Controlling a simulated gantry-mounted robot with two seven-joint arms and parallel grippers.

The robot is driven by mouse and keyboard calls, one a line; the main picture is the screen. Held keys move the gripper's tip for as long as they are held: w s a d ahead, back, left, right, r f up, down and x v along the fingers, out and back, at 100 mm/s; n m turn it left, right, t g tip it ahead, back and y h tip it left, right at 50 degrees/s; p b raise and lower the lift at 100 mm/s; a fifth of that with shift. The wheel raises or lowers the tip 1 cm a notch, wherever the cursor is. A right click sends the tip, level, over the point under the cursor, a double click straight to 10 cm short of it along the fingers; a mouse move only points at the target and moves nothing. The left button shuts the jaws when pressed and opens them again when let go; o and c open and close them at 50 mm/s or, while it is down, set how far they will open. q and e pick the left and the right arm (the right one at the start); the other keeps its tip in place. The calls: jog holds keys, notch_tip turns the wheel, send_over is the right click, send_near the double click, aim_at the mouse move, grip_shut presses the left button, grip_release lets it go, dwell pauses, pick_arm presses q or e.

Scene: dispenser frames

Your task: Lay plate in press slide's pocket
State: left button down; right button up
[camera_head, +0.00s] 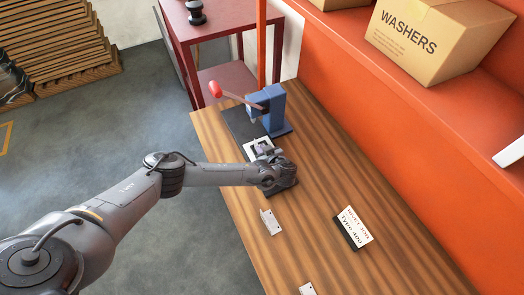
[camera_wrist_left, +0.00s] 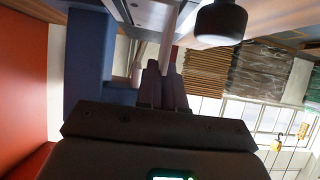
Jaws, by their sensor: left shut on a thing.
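The blue press (camera_head: 277,108) stands at the far end of the wooden bench, with a red-knobbed lever (camera_head: 216,89). Its dark base (camera_head: 238,122) reaches out to the left. My left gripper (camera_head: 262,151) is just in front of the press, its fingers shut on a pale plate (camera_head: 252,153) low over the slide area. In the left wrist view the fingers (camera_wrist_left: 163,90) show close together beside the blue press body (camera_wrist_left: 90,60). The gripper hides much of the slide and pocket; I cannot tell whether the plate touches the pocket. My right gripper is out of view.
A pale metal bracket (camera_head: 270,222) and another pale part (camera_head: 307,289) lie on the bench (camera_head: 315,205). A job sign (camera_head: 354,227) stands to the right. An orange shelf holds a washers box (camera_head: 425,45). A dark red table (camera_head: 215,35) stands behind the press.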

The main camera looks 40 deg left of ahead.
pick_arm(q)
jog(key=shift+f, duration=0.4)
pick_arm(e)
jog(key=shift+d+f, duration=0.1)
pick_arm(q)
jog(key=shift+f, duration=0.2)
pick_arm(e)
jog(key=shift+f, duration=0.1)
pick_arm(q)
jog(key=c, duration=1.3)
grip_release()
jog(key=shift+o, duration=0.2)
jog(key=shift+r, duration=0.15)
